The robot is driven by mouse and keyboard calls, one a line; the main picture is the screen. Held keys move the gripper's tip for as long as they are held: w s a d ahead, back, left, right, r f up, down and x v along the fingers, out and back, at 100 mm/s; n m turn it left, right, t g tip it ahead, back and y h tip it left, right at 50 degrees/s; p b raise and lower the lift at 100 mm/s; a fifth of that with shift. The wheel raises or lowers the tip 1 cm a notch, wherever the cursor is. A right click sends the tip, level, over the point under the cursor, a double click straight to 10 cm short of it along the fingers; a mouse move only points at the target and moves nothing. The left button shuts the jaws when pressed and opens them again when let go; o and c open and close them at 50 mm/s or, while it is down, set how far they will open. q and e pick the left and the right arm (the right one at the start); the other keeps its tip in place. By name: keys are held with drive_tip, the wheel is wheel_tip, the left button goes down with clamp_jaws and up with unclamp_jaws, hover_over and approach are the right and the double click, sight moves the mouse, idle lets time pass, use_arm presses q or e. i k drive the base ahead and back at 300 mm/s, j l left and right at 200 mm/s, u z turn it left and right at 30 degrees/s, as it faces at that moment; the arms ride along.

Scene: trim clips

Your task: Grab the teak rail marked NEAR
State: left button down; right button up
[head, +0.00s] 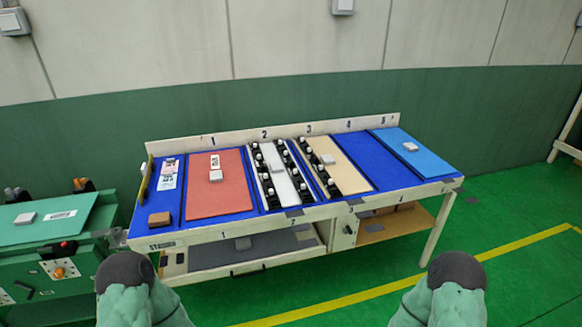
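I cannot make out a rail with the word NEAR on it. Wood-coloured things in view are a small brown block (159,219) at the table's front left corner and a tan panel (350,177) right of centre. Dark strips carrying white round pieces (282,142) run front to back beside a white panel (278,186) and the tan panel. Two green arm parts of mine with dark round ends show at the bottom left and right. Neither gripper is in view.
The table (384,212) has a blue top with numbers along its edges, a red panel (217,193) and a light blue panel (412,152). An open drawer (245,262) sits underneath. A green machine (60,250) stands at left. The green floor in front is clear.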

sight(304, 195)
drive_tip(key=u, duration=0.55)
drive_tip(key=i+l+u, duration=0.3)
drive_tip(key=l+u, duration=0.3)
drive_tip(key=i+l+u, duration=0.15)
drive_tip(key=l+u, duration=0.15)
drive_tip(key=i+l+u, duration=0.1)
drive_tip(key=l+u, duration=0.55)
drive_tip(key=l, duration=0.1)
